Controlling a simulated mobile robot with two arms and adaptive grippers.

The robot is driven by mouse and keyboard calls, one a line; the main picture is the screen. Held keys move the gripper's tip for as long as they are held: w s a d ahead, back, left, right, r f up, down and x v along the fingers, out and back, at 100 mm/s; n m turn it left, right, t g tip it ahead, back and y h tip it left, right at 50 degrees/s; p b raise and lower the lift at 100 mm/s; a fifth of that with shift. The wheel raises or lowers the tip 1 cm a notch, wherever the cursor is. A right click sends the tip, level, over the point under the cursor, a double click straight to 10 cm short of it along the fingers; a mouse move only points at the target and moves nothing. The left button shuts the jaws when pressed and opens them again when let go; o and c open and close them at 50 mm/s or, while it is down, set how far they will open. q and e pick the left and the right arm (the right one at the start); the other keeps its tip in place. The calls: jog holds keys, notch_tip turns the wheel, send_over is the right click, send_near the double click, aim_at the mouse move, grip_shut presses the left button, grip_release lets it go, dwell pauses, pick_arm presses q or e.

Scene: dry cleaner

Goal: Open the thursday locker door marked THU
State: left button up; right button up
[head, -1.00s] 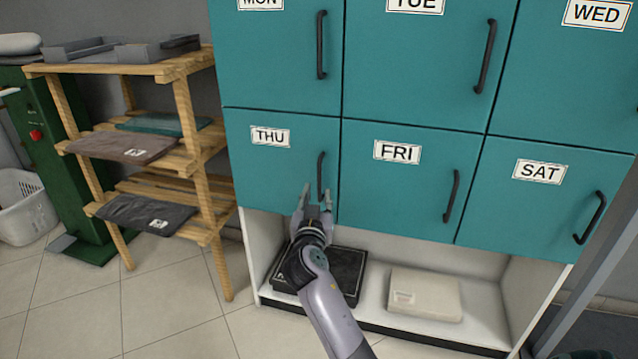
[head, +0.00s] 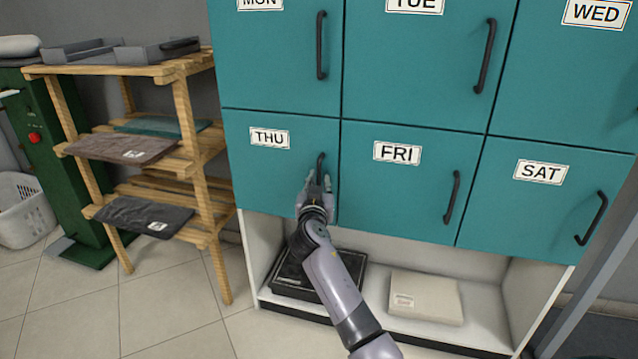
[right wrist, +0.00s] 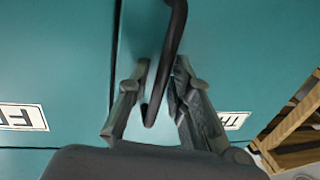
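The teal THU locker door (head: 262,175) is closed, in the lower row at the left, with its label at the upper left. Its dark vertical bar handle (head: 320,161) is near the door's right edge. The handle also shows in the right wrist view (right wrist: 169,60). My right gripper (head: 317,180) is at the handle's lower part. In the right wrist view the gripper's fingers (right wrist: 161,68) stand one on each side of the handle, with a gap visible on the left side. The right finger looks very close to it; contact is unclear. My left gripper is not in view.
The FRI door (head: 405,185) and SAT door (head: 535,205) are closed to the right, with more closed doors above. An open shelf below holds a black item (head: 345,265) and a beige folded item (head: 425,297). A wooden rack (head: 183,110) stands at the left.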

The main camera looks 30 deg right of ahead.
grip_shut()
dwell(0.7)
